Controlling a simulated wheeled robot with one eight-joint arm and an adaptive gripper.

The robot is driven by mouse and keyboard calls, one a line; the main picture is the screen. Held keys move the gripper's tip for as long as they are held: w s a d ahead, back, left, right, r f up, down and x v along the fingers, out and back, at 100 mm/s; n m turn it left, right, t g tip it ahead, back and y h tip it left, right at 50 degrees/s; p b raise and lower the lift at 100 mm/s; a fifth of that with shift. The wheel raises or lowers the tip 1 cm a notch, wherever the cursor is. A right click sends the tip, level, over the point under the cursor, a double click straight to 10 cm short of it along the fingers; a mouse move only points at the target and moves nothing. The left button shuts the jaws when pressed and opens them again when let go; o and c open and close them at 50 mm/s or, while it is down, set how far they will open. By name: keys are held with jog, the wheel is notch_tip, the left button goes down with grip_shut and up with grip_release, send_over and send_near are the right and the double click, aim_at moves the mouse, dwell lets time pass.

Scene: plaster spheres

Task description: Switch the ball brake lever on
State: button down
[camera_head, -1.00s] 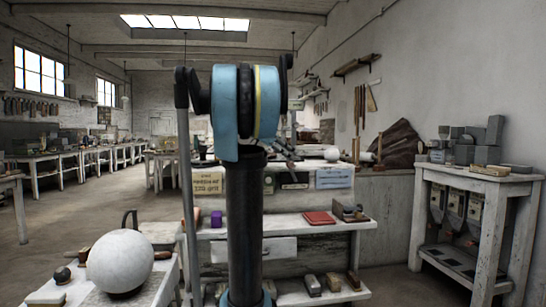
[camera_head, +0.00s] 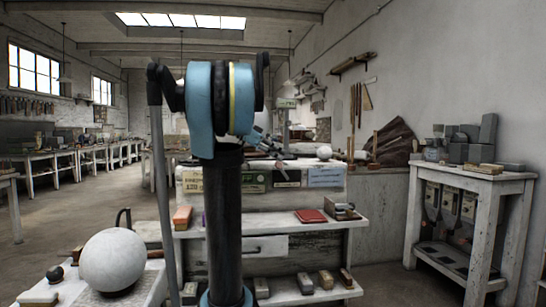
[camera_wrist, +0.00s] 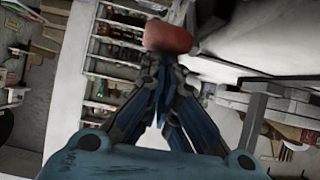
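A white plaster sphere (camera_head: 113,260) rests on a low bench at the lower left in the head view. A small dark ball (camera_head: 55,274) sits to its left, and a dark curved handle (camera_head: 124,217) rises behind it. I cannot tell for sure which part is the brake lever. My gripper (camera_wrist: 161,66) shows in the wrist view with its blue and black fingers drawn together at the tips. A blurred reddish rounded thing (camera_wrist: 168,38) appears just beyond the tips; I cannot tell whether they touch. In the head view my arm partly hides the gripper.
A shelf unit (camera_head: 330,226) ahead carries a red book (camera_head: 311,216), an orange-red block (camera_head: 182,217) and signs. A table with grey blocks (camera_head: 470,175) stands at the right. Open floor (camera_head: 385,275) lies between them.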

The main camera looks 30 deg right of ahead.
jog(key=shift+w+f, duration=0.1)
jog(key=w+a+r, duration=0.2)
jog(key=a+r, duration=0.3)
jog(key=r, duration=0.2)
jog(key=shift+a+r, duration=0.15)
jog(key=shift+a, duration=0.2)
dwell(0.5)
